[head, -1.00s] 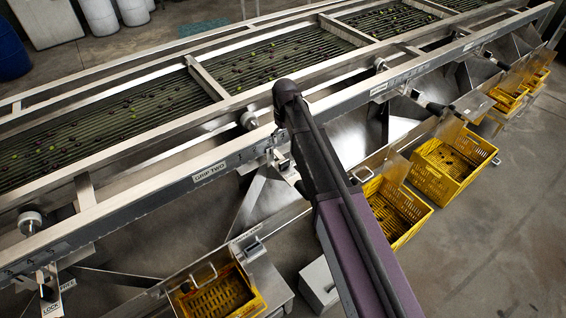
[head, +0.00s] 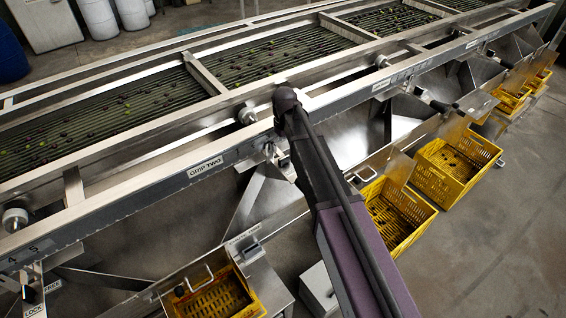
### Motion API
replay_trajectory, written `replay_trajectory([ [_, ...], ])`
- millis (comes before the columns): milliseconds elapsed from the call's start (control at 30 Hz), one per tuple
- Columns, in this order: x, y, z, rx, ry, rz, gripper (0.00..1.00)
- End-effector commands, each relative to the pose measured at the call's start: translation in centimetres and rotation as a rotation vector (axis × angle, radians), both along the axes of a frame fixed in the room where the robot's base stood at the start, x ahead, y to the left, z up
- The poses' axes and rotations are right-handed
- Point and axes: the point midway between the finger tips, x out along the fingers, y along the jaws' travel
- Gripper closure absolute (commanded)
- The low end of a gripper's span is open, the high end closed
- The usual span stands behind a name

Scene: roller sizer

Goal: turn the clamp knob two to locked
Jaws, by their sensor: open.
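The "GRIP TWO" label (head: 205,167) is on the front rail (head: 130,201) of the sizer. Just right of it a metal bracket (head: 268,150) hangs under the rail, partly behind my arm. I cannot make out clamp knob two there; my arm covers that spot, so its setting does not show. My arm rises from the bottom to a dark joint in front of the rail, and its gripper is hidden behind it. At the lower left, another clamp has a black knob (head: 28,293) with a "LOCK" tag (head: 34,310) beside it.
Yellow crates (head: 455,170) stand under the chutes, one (head: 220,298) left of my arm. Olives lie on the roller bed (head: 110,115). Open floor (head: 510,240) is at the right.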

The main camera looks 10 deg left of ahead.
Motion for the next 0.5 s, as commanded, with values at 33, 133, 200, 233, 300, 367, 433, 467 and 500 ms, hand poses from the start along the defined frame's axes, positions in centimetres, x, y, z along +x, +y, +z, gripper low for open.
replay_trajectory([
  [33, 0.0, 0.0, -0.8, 0.0, 0.0, 0.0, 0.0],
  [133, 0.0, 0.0, -1.6, 0.0, 0.0, 0.0, 0.0],
  [200, 0.0, 0.0, -2.1, 0.0, 0.0, 0.0, 0.0],
  [233, 0.0, 0.0, -2.3, 0.0, 0.0, 0.0, 0.0],
  [300, 0.0, 0.0, -2.8, 0.0, 0.0, 0.0, 0.0],
  [367, 0.0, 0.0, -3.3, 0.0, 0.0, 0.0, 0.0],
  [433, 0.0, 0.0, -3.8, 0.0, 0.0, 0.0, 0.0],
  [467, 0.0, 0.0, -4.1, 0.0, 0.0, 0.0, 0.0],
  [500, 0.0, 0.0, -4.4, 0.0, 0.0, 0.0, 0.0],
])
